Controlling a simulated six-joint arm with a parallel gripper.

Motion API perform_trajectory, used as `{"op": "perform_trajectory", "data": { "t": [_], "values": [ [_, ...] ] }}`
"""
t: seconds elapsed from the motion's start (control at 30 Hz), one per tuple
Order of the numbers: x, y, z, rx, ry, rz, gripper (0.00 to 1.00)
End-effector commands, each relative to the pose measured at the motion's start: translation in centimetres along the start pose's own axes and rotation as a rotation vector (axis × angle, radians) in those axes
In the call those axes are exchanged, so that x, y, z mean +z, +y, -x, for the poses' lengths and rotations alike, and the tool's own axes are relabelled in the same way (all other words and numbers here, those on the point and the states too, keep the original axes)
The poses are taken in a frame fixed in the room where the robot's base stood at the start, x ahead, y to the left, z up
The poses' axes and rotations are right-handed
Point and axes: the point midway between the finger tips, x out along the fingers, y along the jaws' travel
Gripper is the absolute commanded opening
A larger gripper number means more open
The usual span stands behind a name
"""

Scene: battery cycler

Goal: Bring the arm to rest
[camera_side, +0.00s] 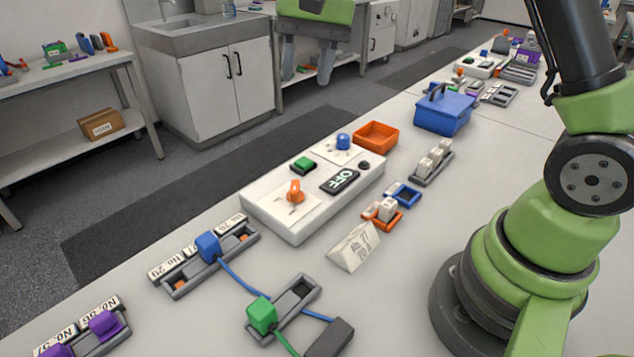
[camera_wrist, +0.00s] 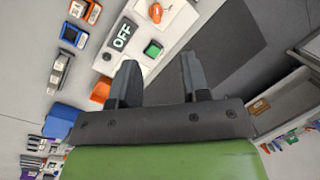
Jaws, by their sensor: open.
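My gripper (camera_wrist: 158,82) shows in the wrist view with its two dark fingers apart and nothing between them. Below and beyond it in that view lie the bench and the grey floor, and the fingers touch nothing that I can see. The white control box (camera_side: 312,196) sits on the bench to the left of my arm. Its display (camera_side: 340,181) reads OFF, and it shows in the wrist view too (camera_wrist: 122,37).
An orange tray (camera_side: 376,137) and a blue box (camera_side: 444,112) with a handle stand behind the control box. Grey holders with a blue plug (camera_side: 208,246) and a green plug (camera_side: 261,314) lie in front, joined to cables. A white label block (camera_side: 354,246) stands near my base.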

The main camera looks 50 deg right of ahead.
Motion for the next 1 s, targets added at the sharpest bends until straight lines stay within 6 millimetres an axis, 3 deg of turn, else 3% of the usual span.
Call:
{"op": "perform_trajectory", "data": {
  "t": [0.1,0.3,0.43,0.6,0.8,1.0],
  "values": [
    [3.2,1.0,3.2,-0.050,0.094,0.074,0.43],
    [8.6,3.6,6.2,-0.128,0.250,0.190,0.43],
    [12.0,5.8,6.9,-0.178,0.354,0.259,0.43],
    [15.4,8.5,6.3,-0.232,0.476,0.336,0.43],
    [17.2,10.3,5.2,-0.268,0.560,0.383,0.43],
    [17.5,10.6,5.0,-0.273,0.574,0.392,0.43]
  ]
}}
